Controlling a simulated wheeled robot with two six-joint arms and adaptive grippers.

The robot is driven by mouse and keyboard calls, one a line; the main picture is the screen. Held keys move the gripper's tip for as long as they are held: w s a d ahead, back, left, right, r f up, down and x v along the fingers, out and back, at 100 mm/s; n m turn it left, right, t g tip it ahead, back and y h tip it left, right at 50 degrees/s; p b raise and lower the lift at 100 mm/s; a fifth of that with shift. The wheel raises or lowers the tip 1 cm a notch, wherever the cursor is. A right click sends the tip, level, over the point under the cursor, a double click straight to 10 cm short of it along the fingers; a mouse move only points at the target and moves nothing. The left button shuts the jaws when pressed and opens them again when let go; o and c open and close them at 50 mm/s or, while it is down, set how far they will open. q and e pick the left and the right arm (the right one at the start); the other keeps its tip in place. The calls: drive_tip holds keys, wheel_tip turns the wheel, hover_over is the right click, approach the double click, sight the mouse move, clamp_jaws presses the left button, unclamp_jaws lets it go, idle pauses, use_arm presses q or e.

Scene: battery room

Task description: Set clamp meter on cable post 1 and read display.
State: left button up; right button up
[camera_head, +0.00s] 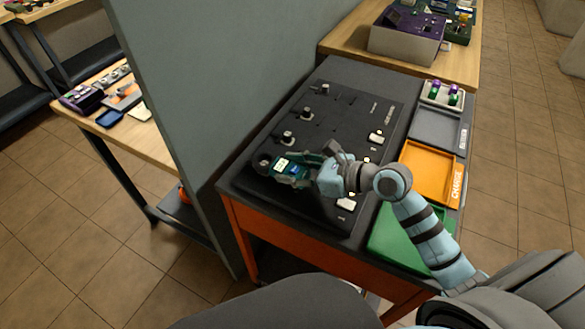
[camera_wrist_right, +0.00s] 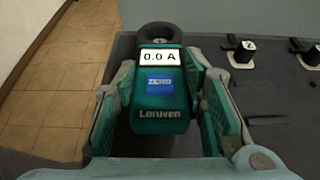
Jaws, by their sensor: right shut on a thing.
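The clamp meter (camera_head: 282,164) is teal with a dark ring-shaped jaw. My right gripper (camera_head: 301,168) is shut on its body over the near left part of the black panel (camera_head: 330,130). In the right wrist view the meter (camera_wrist_right: 160,120) sits between both fingers; its lit display (camera_wrist_right: 160,57) reads 0.0 A. Its dark jaw (camera_wrist_right: 160,34) points away, at the near left cable post's place. I cannot tell whether the jaw is around a post or only beside it. A post marked 2 (camera_wrist_right: 240,52) stands apart to the right. My left gripper is out of view.
Several posts run back along the panel's left side, such as one silver-topped post (camera_head: 306,113). A grey wall panel (camera_head: 190,90) rises close on the left. Orange (camera_head: 430,172), green (camera_head: 405,240) and grey (camera_head: 438,130) trays line the right side.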

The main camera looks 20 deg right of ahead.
drive_tip(key=shift+f+b, duration=0.6)
drive_tip(key=shift+f, duration=0.05)
drive_tip(key=o, duration=1.1)
drive_tip(key=shift+c, duration=0.2)
drive_tip(key=p+v, duration=0.5)
drive_tip(key=v, duration=0.5)
drive_tip(key=shift+s+r, duration=0.1)
drive_tip(key=shift+r, duration=0.1)
drive_tip(key=shift+s+d+r, duration=0.1)
drive_tip(key=shift+s+d, duration=0.15)
drive_tip(key=shift+s, duration=0.05)
